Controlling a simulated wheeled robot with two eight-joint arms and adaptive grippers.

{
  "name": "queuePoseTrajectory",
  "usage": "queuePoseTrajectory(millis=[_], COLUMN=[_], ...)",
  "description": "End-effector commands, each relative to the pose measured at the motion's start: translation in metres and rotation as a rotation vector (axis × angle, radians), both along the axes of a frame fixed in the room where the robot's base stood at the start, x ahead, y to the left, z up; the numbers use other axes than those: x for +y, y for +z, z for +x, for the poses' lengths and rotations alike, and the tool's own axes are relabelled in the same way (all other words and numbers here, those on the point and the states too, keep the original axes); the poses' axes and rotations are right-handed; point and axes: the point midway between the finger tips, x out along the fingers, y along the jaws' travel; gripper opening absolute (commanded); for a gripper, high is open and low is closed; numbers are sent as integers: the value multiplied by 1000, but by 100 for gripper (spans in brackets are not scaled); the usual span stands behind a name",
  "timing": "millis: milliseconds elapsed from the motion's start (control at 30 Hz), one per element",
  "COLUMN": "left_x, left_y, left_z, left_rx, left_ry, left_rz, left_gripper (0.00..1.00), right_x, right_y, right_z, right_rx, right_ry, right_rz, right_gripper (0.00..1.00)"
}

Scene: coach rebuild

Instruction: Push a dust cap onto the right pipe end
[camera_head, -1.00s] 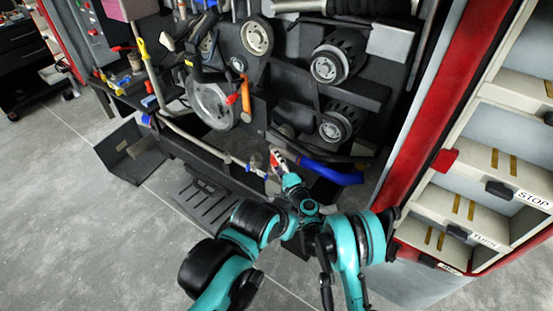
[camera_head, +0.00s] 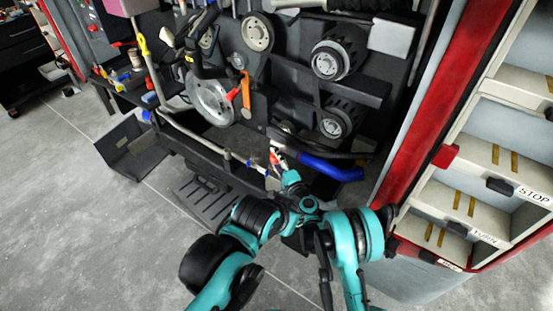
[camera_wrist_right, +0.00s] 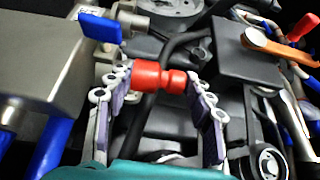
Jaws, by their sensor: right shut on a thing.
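A red dust cap (camera_wrist_right: 158,78), a short cylinder with a narrower waist, is gripped between the two fingers of my right gripper (camera_wrist_right: 157,86) in the wrist view. In the head view my right gripper (camera_head: 278,158) is low at the front of the black machine, with a bit of red at its tips. A grey pipe (camera_head: 195,134) slants down to the right, and its lower end is close to the left of this gripper. I cannot tell whether the cap touches a pipe end. My left gripper does not show.
A blue hose (camera_head: 330,170) lies just right of my right gripper. Pulleys (camera_head: 331,62) and a large metal disc (camera_head: 212,103) sit above and behind. A red-framed drawer cabinet (camera_head: 455,190) stands at the right. An orange-handled lever (camera_wrist_right: 275,42) is at the wrist view's upper right.

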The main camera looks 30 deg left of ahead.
Motion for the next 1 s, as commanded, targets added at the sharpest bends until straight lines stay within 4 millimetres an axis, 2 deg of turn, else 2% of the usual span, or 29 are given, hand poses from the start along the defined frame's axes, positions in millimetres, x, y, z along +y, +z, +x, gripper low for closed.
queuePoseTrajectory(millis=[1000], left_x=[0], left_y=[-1], left_z=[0], left_rx=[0], left_ry=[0], left_rz=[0], left_gripper=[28], right_x=[1], right_y=[-7], right_z=[-3], right_rx=[-2], right_ry=[7], right_rz=[-2], right_gripper=[37])
